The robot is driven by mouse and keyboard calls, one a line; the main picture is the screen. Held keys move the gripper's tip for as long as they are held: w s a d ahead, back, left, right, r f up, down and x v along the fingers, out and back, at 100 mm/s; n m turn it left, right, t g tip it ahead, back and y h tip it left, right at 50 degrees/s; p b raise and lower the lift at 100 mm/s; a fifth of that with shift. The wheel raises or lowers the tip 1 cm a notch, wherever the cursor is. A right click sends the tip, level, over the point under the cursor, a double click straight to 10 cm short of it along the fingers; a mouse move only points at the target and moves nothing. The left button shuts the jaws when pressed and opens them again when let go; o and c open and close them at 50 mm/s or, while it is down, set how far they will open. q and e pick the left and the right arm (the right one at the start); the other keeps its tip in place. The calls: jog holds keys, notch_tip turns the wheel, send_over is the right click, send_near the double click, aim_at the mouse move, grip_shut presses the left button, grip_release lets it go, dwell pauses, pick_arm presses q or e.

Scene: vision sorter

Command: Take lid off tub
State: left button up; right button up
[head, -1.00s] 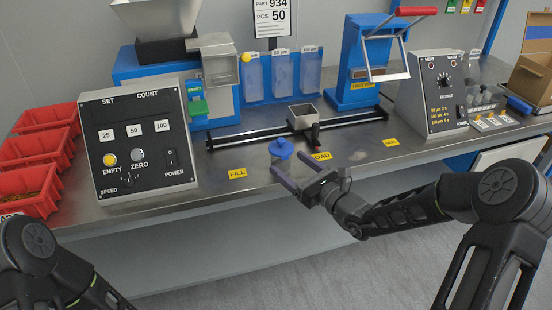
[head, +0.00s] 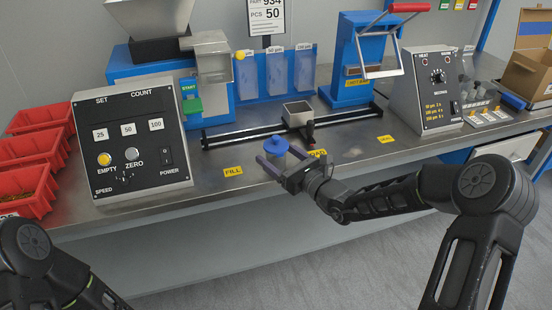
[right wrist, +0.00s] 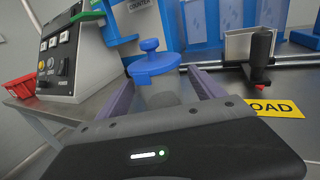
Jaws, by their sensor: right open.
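The blue lid (head: 276,146), round with a knob on top, sits upright near the front of the steel bench, between the FILL and LOAD labels. The tub under it is mostly hidden. The lid also shows in the right wrist view (right wrist: 152,66), beyond the palm and between the tips of the two fingers. My right gripper (head: 277,158) is open, its purple fingers on either side of the lid and tub. I cannot tell whether either finger touches. My left gripper is out of view; only part of the left arm shows.
A small metal hopper (head: 297,113) on a black rail (head: 240,136) stands just behind the tub. A control box (head: 132,148) is to the left, with red bins (head: 27,190) beyond it. A blue press (head: 352,85) and a heat-sealer box (head: 437,90) stand to the right.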

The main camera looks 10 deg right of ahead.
aim_at(269, 149)
jog(key=x, duration=0.3)
jog(key=shift+w+a, duration=0.15)
jog(key=shift+w, duration=0.15)
jog(key=shift+c, duration=0.5)
jog(key=c, duration=1.5)
